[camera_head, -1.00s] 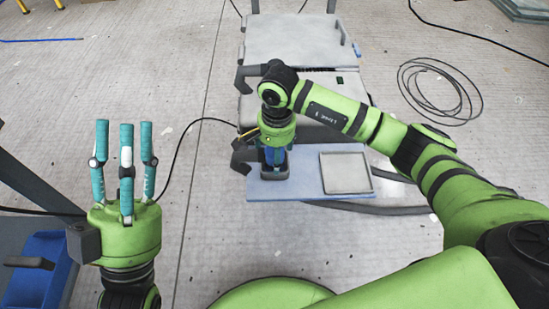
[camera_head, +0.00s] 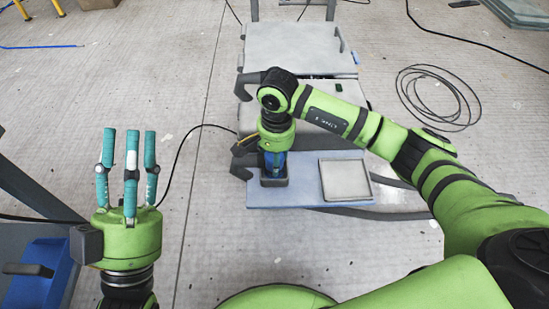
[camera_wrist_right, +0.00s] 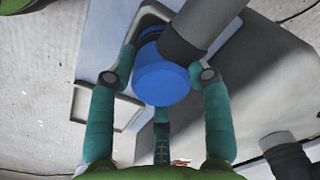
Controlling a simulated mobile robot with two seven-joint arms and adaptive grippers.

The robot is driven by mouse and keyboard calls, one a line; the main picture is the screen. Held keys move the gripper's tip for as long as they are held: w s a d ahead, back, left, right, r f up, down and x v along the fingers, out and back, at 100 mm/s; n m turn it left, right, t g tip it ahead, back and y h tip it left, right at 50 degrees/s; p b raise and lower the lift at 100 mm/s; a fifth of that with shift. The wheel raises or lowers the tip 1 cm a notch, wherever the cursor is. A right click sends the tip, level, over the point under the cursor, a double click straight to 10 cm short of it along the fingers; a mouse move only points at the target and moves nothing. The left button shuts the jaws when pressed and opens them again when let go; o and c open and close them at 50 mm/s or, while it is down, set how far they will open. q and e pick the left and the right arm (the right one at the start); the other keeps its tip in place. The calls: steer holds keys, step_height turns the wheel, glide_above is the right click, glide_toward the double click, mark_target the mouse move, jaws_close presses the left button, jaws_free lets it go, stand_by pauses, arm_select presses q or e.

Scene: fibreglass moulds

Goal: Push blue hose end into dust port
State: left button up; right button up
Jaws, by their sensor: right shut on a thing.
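The blue hose end (camera_wrist_right: 162,78) is a short blue cylinder with a dark grey hose (camera_wrist_right: 195,35) joined to it. It sits between the teal fingers of my right gripper (camera_wrist_right: 160,92), which is shut on it. In the head view my right gripper (camera_head: 273,163) points down over a dark holder (camera_head: 274,182) at the near left of the blue board; the fingers largely hide the hose end there. My left gripper (camera_head: 130,165) is open and empty, its three fingers pointing up, well left of the board.
The blue board (camera_head: 300,197) carries a shallow grey tray (camera_head: 345,180) right of my right gripper. A grey machine (camera_head: 320,130) and a pale panel (camera_head: 295,50) stand behind. A coiled cable (camera_head: 440,95) lies on the floor right.

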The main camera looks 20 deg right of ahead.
step_height(320, 180, up, 3)
steer(key=shift+r+p, duration=0.1)
steer(key=shift+p, duration=0.35)
steer(key=shift+s+d+r+p, duration=0.2)
steer(key=shift+s+d+r, duration=0.1)
steer(key=shift+d+r, duration=0.2)
steer(key=shift+s+d+r+p, duration=0.25)
steer(key=shift+d+r, duration=0.15)
steer(key=shift+d, duration=0.2)
arm_select(q)
steer(key=w+a+f+n+g+y, duration=0.1)
steer(key=f+g+y, duration=0.1)
steer(key=f, duration=0.4)
steer(key=w+a+f+n+g+y+p, duration=0.1)
steer(key=w+a+f+g+y, duration=0.1)
steer(key=f, duration=0.4)
steer(key=w+a+f+n+g+y, duration=0.1)
steer(key=f+g+y, duration=0.2)
steer(key=f+g, duration=0.3)
steer(key=shift+w+a+f, duration=0.25)
steer(key=shift+a+f, duration=0.05)
steer(key=shift+a, duration=0.05)
arm_select(e)
steer(key=s+d+r, duration=0.4)
steer(key=d+r, duration=0.1)
steer(key=d, duration=0.3)
steer(key=shift+s+r, duration=0.15)
steer(key=shift+s, duration=0.05)
